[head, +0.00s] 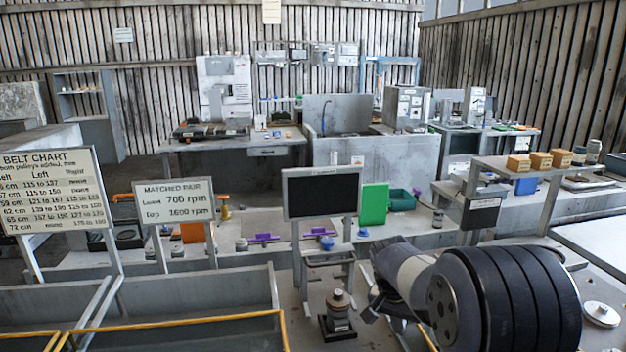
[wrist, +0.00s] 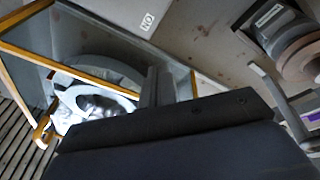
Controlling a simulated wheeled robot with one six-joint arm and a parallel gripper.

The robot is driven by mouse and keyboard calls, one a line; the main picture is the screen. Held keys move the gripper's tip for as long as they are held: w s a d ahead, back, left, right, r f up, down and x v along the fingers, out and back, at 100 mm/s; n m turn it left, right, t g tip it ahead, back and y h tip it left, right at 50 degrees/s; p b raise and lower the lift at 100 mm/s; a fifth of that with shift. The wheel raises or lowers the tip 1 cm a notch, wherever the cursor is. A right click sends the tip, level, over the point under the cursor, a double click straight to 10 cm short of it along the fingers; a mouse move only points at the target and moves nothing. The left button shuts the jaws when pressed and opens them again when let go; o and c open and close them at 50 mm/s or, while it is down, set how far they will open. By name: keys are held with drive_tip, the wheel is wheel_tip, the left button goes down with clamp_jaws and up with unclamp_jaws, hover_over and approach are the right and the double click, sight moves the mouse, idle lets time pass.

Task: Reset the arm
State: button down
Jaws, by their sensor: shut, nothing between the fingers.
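My arm reaches in from the lower right of the head view, low over the bench. My gripper (head: 372,302) is at its left end, mostly behind the arm links. In the wrist view a dark gripper body fills the lower middle, and a narrow grey upright piece (wrist: 155,88) rises from it. My gripper is shut and holds nothing. Its fingertips are hard to make out.
A dark pedestal with a stacked round part (head: 338,312) stands left of my gripper. A yellow-edged bin (head: 180,327) lies further left; the wrist view shows a pale ring-shaped part (wrist: 75,100) there. A black screen (head: 322,193) stands behind. A white disc (head: 601,313) lies far right.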

drive_tip(key=v, duration=0.8)
